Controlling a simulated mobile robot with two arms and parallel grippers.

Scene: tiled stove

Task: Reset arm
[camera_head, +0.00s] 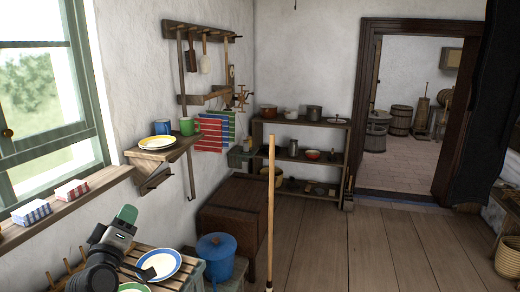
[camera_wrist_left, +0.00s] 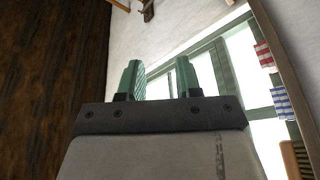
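My left arm comes in at the lower left of the head view. My left gripper (camera_head: 126,214) points up there, in front of the white wall and above a slatted wooden rack. In the left wrist view my left gripper (camera_wrist_left: 158,77) has its two green fingers apart, with nothing between them. My right gripper is in neither view.
The slatted rack (camera_head: 185,285) holds a blue-rimmed plate (camera_head: 160,264). A blue pot (camera_head: 216,255) stands beside it. A wall shelf (camera_head: 180,150) carries mugs and plates. Cloth bundles lie on the windowsill (camera_head: 85,199). A pole (camera_head: 271,215) stands upright mid-view. The plank floor (camera_head: 380,255) is open.

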